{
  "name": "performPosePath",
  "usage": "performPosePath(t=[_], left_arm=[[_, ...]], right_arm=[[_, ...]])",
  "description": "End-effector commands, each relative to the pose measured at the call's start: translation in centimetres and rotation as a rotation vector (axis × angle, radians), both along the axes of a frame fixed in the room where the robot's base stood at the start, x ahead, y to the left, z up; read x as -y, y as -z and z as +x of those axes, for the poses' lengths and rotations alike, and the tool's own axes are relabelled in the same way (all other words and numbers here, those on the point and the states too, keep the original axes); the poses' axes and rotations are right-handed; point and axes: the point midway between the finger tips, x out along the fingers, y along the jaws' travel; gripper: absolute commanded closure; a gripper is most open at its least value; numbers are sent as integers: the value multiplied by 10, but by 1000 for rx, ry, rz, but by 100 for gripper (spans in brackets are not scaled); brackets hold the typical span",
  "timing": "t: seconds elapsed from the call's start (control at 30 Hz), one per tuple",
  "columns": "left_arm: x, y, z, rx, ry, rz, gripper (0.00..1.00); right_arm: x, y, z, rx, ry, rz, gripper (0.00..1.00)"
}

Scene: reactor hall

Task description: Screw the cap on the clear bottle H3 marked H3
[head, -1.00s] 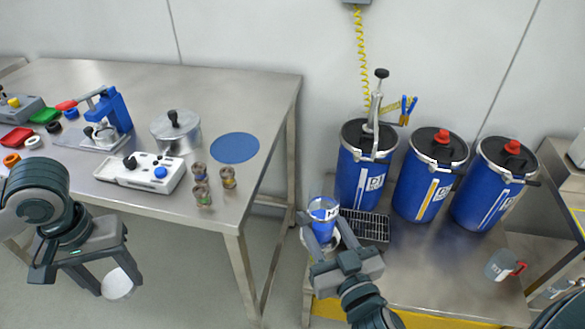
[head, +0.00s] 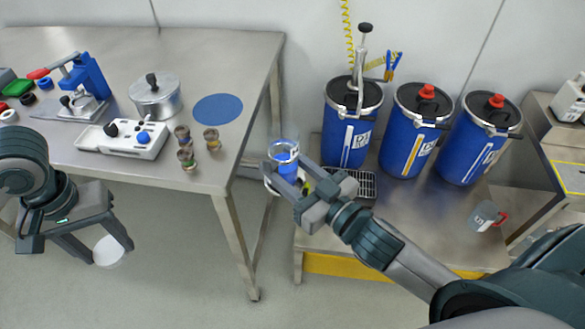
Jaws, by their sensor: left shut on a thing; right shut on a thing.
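My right gripper (head: 288,178) is shut on a clear bottle (head: 284,148) with blue liquid inside. The bottle is held roughly upright, with its open top facing the camera, between the steel table and the low drum bench. Its marking cannot be read now, and the fingers hide part of its lower body. My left gripper (head: 106,248) is shut on a white round cap (head: 108,251), held over the floor in front of the table. The cap and the bottle are well apart.
The steel table (head: 215,60) at the left holds a blue press (head: 85,78), a pot (head: 155,97), a white device (head: 122,140), small jars and a blue disc (head: 218,108). Blue drums (head: 408,132) and a jug (head: 485,216) stand on the bench.

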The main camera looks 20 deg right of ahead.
Motion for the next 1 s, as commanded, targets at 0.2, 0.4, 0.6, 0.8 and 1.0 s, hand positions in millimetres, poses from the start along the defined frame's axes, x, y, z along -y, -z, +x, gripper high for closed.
performPosePath(t=[0.2,0.4,0.6,0.8,1.0], left_arm=[[0,0,0,0,0,0,73],[0,0,0,0,0,0,73],[0,0,0,0,0,0,73],[0,0,0,0,0,0,73],[0,0,0,0,0,0,73]], right_arm=[[-11,-8,12,5,-109,-5,97],[-22,-14,20,6,-198,-3,97],[-30,-18,27,4,-274,-3,97],[-36,-20,32,3,-324,-1,97],[-38,-22,34,2,-344,0,97]])
